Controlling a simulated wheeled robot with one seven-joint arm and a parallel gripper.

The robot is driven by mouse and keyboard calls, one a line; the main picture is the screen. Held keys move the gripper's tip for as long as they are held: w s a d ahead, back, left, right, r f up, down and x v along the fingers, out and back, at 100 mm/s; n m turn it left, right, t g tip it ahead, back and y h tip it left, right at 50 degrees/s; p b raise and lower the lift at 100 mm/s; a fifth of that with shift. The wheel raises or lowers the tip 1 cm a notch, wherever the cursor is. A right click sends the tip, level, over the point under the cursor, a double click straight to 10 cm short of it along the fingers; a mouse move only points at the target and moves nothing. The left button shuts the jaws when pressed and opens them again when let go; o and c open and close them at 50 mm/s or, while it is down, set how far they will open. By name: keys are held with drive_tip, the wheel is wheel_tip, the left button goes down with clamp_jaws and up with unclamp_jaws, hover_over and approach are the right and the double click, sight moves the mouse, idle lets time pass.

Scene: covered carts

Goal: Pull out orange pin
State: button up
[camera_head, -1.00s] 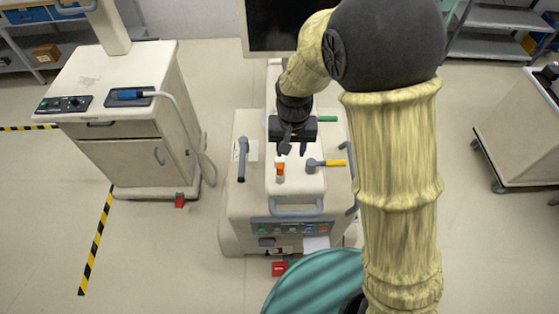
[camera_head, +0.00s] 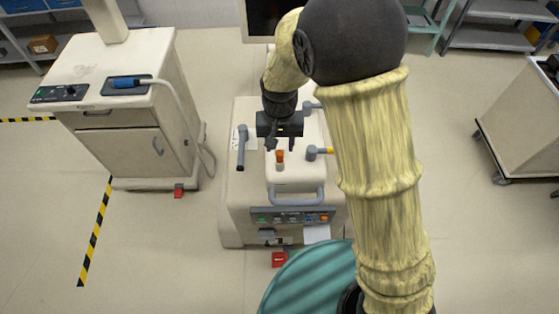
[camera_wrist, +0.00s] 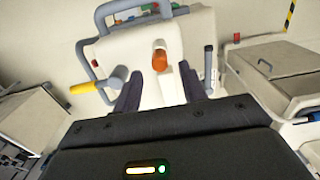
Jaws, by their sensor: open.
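The orange pin (camera_head: 280,155) stands upright on the top of the white cart (camera_head: 297,178) in the middle of the head view. In the wrist view the orange pin (camera_wrist: 159,58) shows just beyond and between my two dark fingers. My gripper (camera_head: 284,144) is open and empty, close behind the pin in the head view. In the wrist view my gripper (camera_wrist: 160,88) has its fingers spread to either side of the pin's line. I cannot tell whether either finger touches the pin.
A grey bar handle (camera_head: 297,197) fronts the cart, above a button panel (camera_head: 292,217). Another white cart (camera_head: 120,100) stands at the left. Open floor lies between them.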

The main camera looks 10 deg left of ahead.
sight(280, 153)
drive_tip(key=shift+f+b, duration=1.25)
drive_tip(key=shift+f, duration=1.15)
drive_tip(key=shift+c, duration=0.4)
clamp_jaws()
drive_tip(key=shift+r+p, duration=2.7)
drive_tip(key=shift+r, duration=0.35)
